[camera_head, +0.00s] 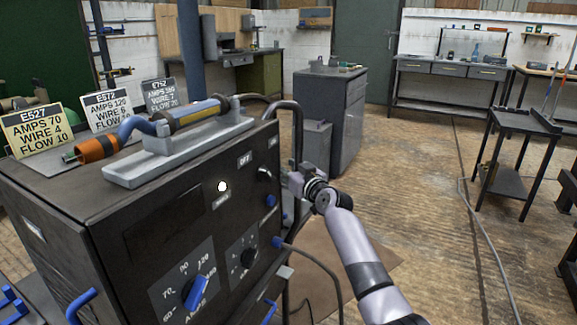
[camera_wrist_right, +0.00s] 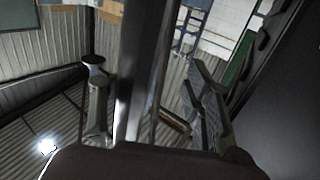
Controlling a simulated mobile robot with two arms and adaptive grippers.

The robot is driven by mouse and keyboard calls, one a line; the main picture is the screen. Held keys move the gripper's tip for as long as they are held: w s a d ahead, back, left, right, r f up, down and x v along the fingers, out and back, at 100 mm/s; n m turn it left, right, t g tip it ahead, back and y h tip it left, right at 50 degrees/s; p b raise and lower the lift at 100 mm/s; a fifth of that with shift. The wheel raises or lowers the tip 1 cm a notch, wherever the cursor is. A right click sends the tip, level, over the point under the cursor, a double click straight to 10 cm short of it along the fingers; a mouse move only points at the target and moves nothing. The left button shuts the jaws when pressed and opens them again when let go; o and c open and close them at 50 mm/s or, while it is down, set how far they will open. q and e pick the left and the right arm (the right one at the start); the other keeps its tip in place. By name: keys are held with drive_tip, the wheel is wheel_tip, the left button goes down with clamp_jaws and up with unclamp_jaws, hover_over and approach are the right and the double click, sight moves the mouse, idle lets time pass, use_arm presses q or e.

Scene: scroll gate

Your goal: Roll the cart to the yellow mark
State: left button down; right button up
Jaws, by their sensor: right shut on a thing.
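The cart is a large dark welding machine (camera_head: 130,210) with dials, switches and a blue knob on its front, filling the left of the head view. A dark tubular handle (camera_head: 298,125) rises at its right side. My right gripper (camera_head: 293,181) is at this handle, shut on it. In the right wrist view the handle's bar (camera_wrist_right: 143,75) runs between the fingers of my right gripper (camera_wrist_right: 150,105). The cart's wheels are hidden. I see no yellow mark on the visible floor. My left gripper is not in view.
A torch (camera_head: 180,115) lies in a grey tray (camera_head: 130,175) on the cart, beside several label cards (camera_head: 107,112). A grey cabinet (camera_head: 330,110) stands behind. A dark side table (camera_head: 510,150) is at right. A cable (camera_head: 490,250) crosses the otherwise open wooden floor (camera_head: 420,180).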

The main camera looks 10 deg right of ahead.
drive_tip(key=shift+a+f, duration=0.1)
drive_tip(key=shift+f, duration=0.1)
